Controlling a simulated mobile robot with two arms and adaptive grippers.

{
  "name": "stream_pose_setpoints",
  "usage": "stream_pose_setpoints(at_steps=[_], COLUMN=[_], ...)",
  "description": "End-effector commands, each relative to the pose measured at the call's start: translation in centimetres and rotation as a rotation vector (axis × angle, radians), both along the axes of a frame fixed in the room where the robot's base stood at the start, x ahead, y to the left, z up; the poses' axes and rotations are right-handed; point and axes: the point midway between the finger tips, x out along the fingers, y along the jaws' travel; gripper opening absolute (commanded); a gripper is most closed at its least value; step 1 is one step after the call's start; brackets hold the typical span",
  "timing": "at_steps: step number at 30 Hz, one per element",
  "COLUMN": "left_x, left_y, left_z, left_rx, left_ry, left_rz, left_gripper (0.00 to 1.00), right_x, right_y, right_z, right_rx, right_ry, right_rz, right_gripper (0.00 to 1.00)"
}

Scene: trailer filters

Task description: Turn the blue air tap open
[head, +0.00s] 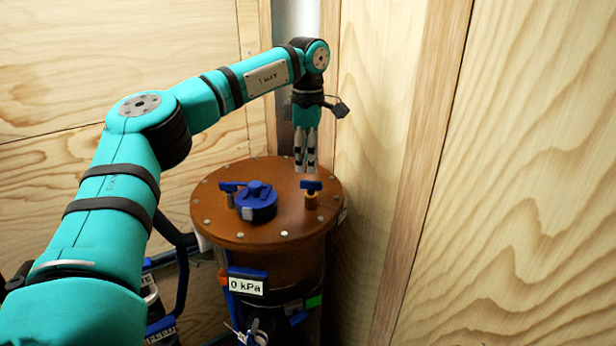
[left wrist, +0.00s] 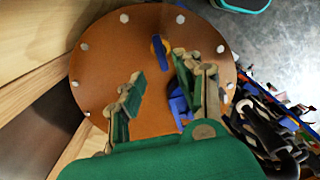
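The brown round lid (head: 285,225) of a drum-like filter carries a small blue tap (head: 311,186) on a brass stem at its right side. A second blue lever (head: 231,186) sits at the lid's left, beside a blue cap (head: 256,202). My left gripper (head: 306,171) points down, a little above the lid and the right tap. In the left wrist view its fingers (left wrist: 158,70) are apart with nothing between them; the blue tap (left wrist: 160,52) lies near the right fingertip. The right finger partly hides the blue cap (left wrist: 179,103). My right gripper is not in view.
A display (head: 246,286) reading 0 kPa hangs on the filter's front. Wooden walls (head: 380,130) stand close behind and right of the filter. Dark hoses and cluttered parts (left wrist: 275,130) show at the right of the left wrist view.

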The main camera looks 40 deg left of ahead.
Motion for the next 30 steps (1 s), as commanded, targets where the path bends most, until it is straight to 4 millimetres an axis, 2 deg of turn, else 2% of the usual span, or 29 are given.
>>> stream_pose_setpoints(at_steps=[1, 3, 6, 8, 12, 16, 21, 29, 30], left_x=[-0.1, -0.1, 0.0, 0.0, 0.0, 0.0, 0.0, 0.0, 0.0], left_y=[0.1, 0.0, 0.1, 0.0, 0.0, 0.0, 0.0, 0.0, 0.0], left_z=[-0.9, -2.1, -3.6, -4.3, -5.3, -5.6, -5.5, -5.5, -5.5], left_rx=[0.001, 0.001, 0.000, 0.000, 0.000, 0.000, 0.000, 0.000, 0.000], left_ry=[0.004, 0.003, 0.001, 0.001, 0.000, -0.001, -0.001, -0.001, -0.001], left_rz=[-0.001, -0.001, 0.001, 0.000, 0.000, 0.000, 0.000, 0.000, 0.000], left_gripper=[0.35, 0.35, 0.35, 0.35, 0.35, 0.35, 0.35, 0.01, 0.00], right_x=[1.6, 2.9, 3.6, 3.4, 1.7, 0.2, 0.1, 1.3, 1.5], right_y=[0.1, 0.2, 0.2, 0.1, -0.1, -0.3, -0.4, -0.3, -0.3], right_z=[0.6, 1.0, 1.3, 1.4, 1.4, 1.4, 1.3, 1.4, 1.4], right_rx=[0.002, 0.005, 0.005, 0.003, 0.000, -0.004, -0.004, -0.003, -0.002], right_ry=[-0.025, -0.047, -0.056, -0.052, -0.026, -0.002, 0.000, -0.020, -0.022], right_rz=[0.000, 0.000, 0.000, 0.000, 0.000, 0.000, 0.000, 0.000, 0.000], right_gripper=[0.40, 0.40, 0.40, 0.40, 0.40, 0.40, 0.40, 0.40, 0.40])
